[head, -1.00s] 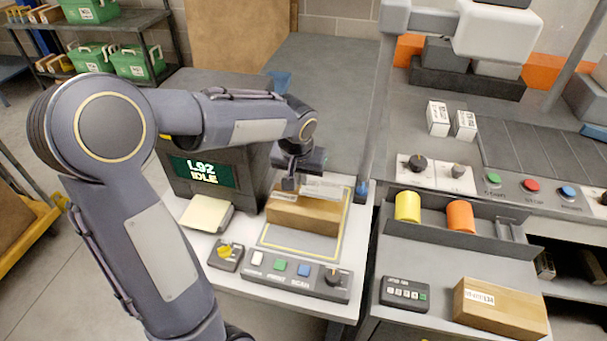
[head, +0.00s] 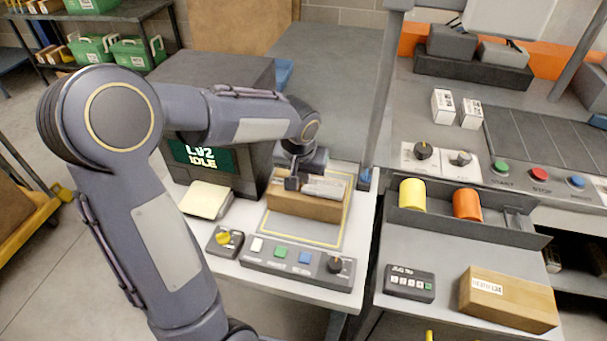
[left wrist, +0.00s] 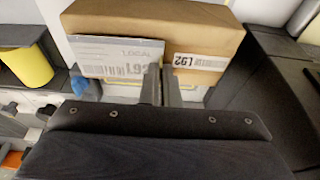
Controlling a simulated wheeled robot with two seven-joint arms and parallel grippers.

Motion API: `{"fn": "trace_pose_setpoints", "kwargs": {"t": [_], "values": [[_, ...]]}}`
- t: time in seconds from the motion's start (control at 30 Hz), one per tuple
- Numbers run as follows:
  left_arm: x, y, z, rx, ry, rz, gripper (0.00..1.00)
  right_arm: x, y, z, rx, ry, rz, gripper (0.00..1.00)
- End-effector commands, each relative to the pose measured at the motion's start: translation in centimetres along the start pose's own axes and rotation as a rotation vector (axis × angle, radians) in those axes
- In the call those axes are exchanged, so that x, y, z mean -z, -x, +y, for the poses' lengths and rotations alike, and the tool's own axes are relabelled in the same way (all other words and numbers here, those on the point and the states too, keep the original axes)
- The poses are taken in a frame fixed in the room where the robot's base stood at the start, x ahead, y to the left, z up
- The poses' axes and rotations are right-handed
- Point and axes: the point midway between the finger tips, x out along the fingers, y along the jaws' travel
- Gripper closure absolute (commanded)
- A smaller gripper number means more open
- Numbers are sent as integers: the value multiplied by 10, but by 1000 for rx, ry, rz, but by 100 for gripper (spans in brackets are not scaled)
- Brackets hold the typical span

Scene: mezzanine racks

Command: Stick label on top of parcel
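The brown parcel (head: 305,206) lies on the white bench inside a yellow outline. It carries a small printed sticker reading L92 (left wrist: 199,62) in the left wrist view. My left gripper (head: 293,184) is over the parcel, its narrow fingers (left wrist: 160,84) close together at one end of a white label (left wrist: 115,55). The label bears a barcode and the word LOCAL, and it also shows over the parcel in the head view (head: 326,188). Whether the label touches the parcel I cannot tell. My right gripper is not in view.
A dark machine with a screen reading L92 IDLE (head: 200,153) stands left of the parcel. A second parcel (head: 508,298) and yellow and orange rolls (head: 412,195) are on the right.

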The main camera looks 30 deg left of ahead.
Motion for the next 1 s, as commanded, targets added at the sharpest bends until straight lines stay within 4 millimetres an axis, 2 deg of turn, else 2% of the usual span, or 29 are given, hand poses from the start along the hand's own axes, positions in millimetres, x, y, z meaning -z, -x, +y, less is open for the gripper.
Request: {"fn": "trace_pose_setpoints", "kwargs": {"t": [1.0], "values": [[-1, -4, 0, 0, 0, 1, 100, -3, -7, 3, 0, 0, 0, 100]]}}
